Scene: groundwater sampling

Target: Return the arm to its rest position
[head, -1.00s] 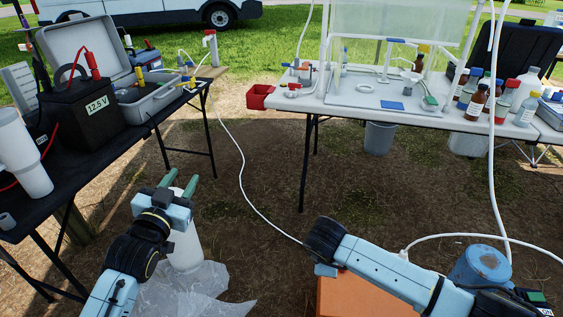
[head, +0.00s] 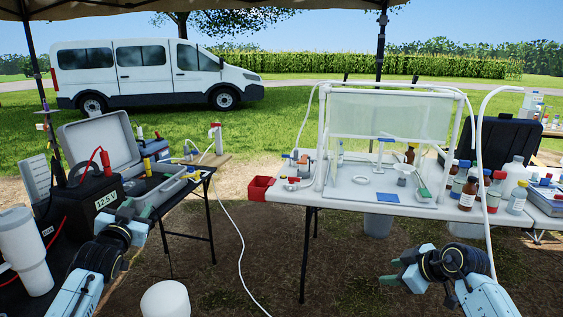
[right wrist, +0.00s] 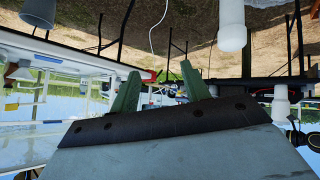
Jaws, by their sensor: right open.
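My right arm comes in from the lower right in the head view. My right gripper (head: 389,271) has its green fingers apart with nothing between them, in the air in front of the white table (head: 345,200). In the right wrist view the green fingers (right wrist: 160,88) are also apart and empty, and the scene appears upside down. My left gripper (head: 137,208) is at the front edge of the black table at the left, near the grey case. Its green fingers look apart, and I see nothing held.
A black battery box (head: 95,205) and a white cylinder (head: 24,250) stand on the left table. A white container (head: 166,299) is on the ground between my arms. Several bottles and a white tube (head: 479,130) are near the right arm. The ground in the middle is mostly clear.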

